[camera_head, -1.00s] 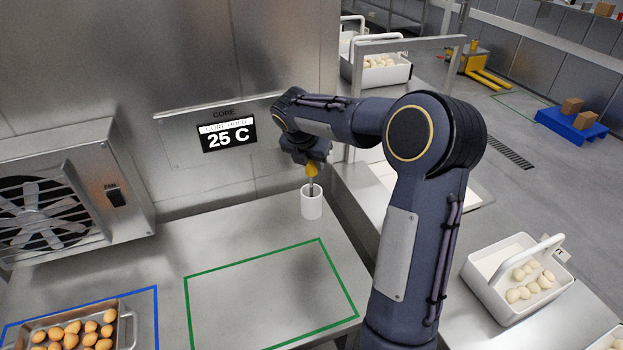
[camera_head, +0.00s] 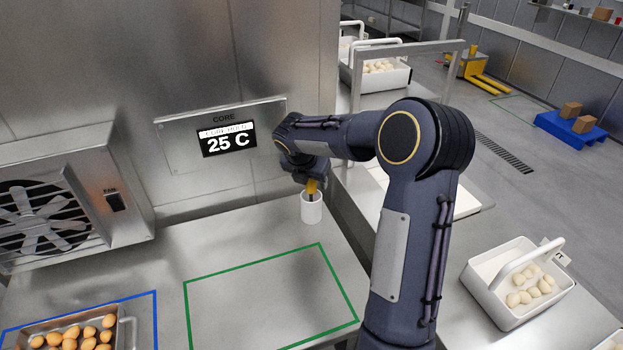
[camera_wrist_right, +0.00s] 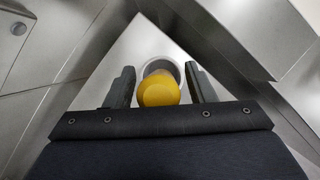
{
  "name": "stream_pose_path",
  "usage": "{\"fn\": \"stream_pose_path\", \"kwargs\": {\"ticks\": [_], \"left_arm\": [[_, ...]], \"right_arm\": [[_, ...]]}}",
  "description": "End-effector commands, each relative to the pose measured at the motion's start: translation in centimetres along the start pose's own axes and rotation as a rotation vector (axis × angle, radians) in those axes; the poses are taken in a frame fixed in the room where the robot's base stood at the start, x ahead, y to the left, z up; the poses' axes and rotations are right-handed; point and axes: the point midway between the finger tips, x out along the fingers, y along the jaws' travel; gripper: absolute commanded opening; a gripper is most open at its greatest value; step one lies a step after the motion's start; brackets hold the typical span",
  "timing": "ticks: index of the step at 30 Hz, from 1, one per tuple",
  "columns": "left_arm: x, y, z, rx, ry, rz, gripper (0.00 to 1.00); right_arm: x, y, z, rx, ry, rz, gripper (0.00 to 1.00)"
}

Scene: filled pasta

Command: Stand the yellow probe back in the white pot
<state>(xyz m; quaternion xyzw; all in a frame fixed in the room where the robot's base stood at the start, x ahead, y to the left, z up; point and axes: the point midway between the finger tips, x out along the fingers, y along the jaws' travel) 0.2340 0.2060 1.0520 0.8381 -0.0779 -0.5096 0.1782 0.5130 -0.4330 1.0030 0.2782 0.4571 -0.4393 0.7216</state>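The yellow probe (camera_head: 312,186) stands roughly upright, its thin stem entering the white pot (camera_head: 311,210) on the steel counter beside the wall. My right gripper (camera_head: 312,178) is just above the pot, around the probe's yellow handle. In the right wrist view, the round yellow handle end (camera_wrist_right: 158,90) sits between the two fingers, with a narrow gap visible on each side, so the fingers look open. The pot's rim (camera_wrist_right: 161,64) shows behind the handle. The stem's lower end is hidden inside the pot. My left gripper is not in view.
A wall display (camera_head: 228,140) reads 25 C. A green outline (camera_head: 250,263) on the counter encloses empty space. A metal tray of brown, rounded items (camera_head: 126,335) sits within a blue outline at lower left. A white handled carrier (camera_head: 497,309) of pale pieces stands at right.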

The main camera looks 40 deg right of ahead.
Motion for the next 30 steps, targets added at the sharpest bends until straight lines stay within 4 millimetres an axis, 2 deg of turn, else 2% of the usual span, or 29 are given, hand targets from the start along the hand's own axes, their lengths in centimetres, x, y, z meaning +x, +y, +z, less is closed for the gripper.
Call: {"fn": "stream_pose_path", "kwargs": {"ticks": [8,11,21,25,30], "left_arm": [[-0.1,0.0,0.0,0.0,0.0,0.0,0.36],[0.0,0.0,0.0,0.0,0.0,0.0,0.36],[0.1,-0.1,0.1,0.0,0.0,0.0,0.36],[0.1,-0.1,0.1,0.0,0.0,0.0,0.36],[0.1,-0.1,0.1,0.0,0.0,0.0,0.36]], "right_arm": [[-0.7,0.1,0.2,0.0,-0.002,0.002,0.5],[-2.2,0.1,0.2,0.0,-0.004,0.004,0.5],[-9.3,0.1,0.2,0.0,-0.002,0.004,0.5],[-11.1,0.1,0.2,0.0,-0.002,0.002,0.5],[-12.2,0.0,0.1,0.0,-0.001,0.001,0.5]]}}
